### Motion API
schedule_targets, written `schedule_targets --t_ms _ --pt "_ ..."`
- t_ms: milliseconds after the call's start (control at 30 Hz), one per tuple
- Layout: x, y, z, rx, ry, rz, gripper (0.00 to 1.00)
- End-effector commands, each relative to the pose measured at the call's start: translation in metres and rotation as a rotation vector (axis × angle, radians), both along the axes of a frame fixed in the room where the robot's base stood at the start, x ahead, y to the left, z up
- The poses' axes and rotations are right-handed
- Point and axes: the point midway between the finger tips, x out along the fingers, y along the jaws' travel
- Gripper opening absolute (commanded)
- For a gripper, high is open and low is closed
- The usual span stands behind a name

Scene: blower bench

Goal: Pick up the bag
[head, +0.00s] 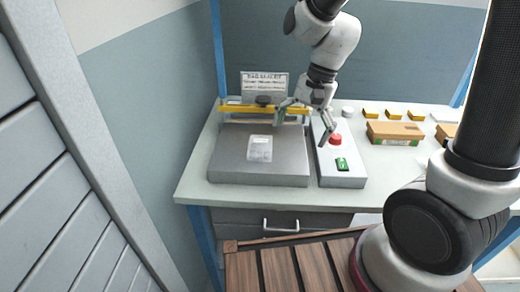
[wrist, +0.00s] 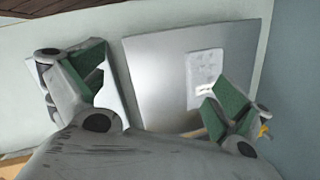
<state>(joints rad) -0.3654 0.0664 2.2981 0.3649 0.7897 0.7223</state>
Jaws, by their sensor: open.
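The bag (head: 260,148) is a small, pale, flat packet lying on the grey plate of the bag sealer (head: 230,168). It also shows in the wrist view (wrist: 204,72), right of centre, close to the right finger, whose tip is in front of its lower edge. My gripper (head: 304,122) is open and empty. In the head view it is above the back right part of the sealer, to the right of and behind the bag. In the wrist view its green-padded fingers (wrist: 160,82) are spread wide, with bare plate between them. The height of the fingers over the plate is unclear.
A control box (head: 340,178) with a red button (head: 335,140) and green switch stands right of the plate. A yellow bar (head: 240,109) and a sign (head: 264,84) are behind it. A cardboard box (head: 394,133) and several yellow pieces lie farther right.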

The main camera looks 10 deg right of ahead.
Motion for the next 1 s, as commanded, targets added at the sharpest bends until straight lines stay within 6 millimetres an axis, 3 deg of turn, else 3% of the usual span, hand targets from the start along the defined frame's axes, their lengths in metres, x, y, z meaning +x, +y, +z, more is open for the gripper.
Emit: schedule_targets --t_ms 100,200,400,567,1000 --pt "0.025 0.034 -0.020 0.034 0.089 -0.380 1.00" --pt "0.046 0.049 -0.016 0.082 0.130 -0.682 1.00" --pt "0.060 0.057 -0.011 0.128 0.207 -1.046 1.00" --pt "0.061 0.060 -0.020 0.124 0.231 -1.112 1.00" --pt "0.065 0.086 -0.075 0.122 0.229 -1.110 1.00"
